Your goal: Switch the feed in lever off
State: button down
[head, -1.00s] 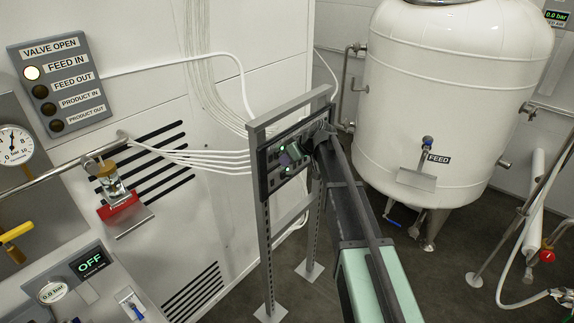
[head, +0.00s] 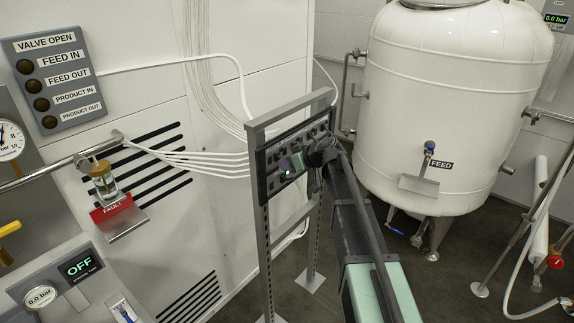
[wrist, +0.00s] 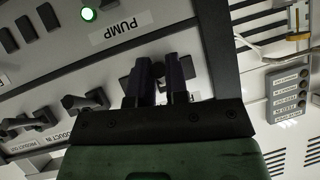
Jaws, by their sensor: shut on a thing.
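The control panel (head: 268,178) stands on a grey metal frame, and my arm reaches to it. In the wrist view my gripper (wrist: 160,72) has its two dark fingers close together at the panel face, shut on a small black lever (wrist: 188,66) that is mostly hidden by the fingers. The label of that lever is hidden, so its name cannot be read. On the indicator board (head: 55,80) at the left, the FEED IN lamp (head: 24,66) is dark, as are the lamps below it.
Other black levers (wrist: 85,103) sit beside my gripper, near the PRODUCT IN and PRODUCT OUT labels. A green lamp (wrist: 88,14) glows by the PUMP label (wrist: 120,27). A white tank (head: 450,110) stands behind to the right. The frame posts (head: 262,235) are close to my arm.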

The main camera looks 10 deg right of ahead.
jog(key=c, duration=1.1)
grip_release()
jog(key=p+v, duration=0.5)
jog(key=v, duration=0.5)
jog(key=shift+s+d+r+p, duration=0.15)
jog(key=shift+s+d+p, duration=0.05)
jog(key=shift+d+p, duration=0.1)
jog(key=shift+s+a+f+m+g+h+b, duration=1.1)
jog(key=shift+s+f, duration=1.15)
jog(key=shift+s, duration=2.5)
jog(key=shift+s+a+f+m+g+h+b, duration=0.65)
jog(key=shift+s+a+f+m+g+h, duration=1.1)
jog(key=shift+s, duration=2.95)
jog(key=shift+s+a+f+m+g+h+b, duration=1.25)
jog(key=shift+s+f, duration=1.45)
jog(key=shift+s, duration=2.05)
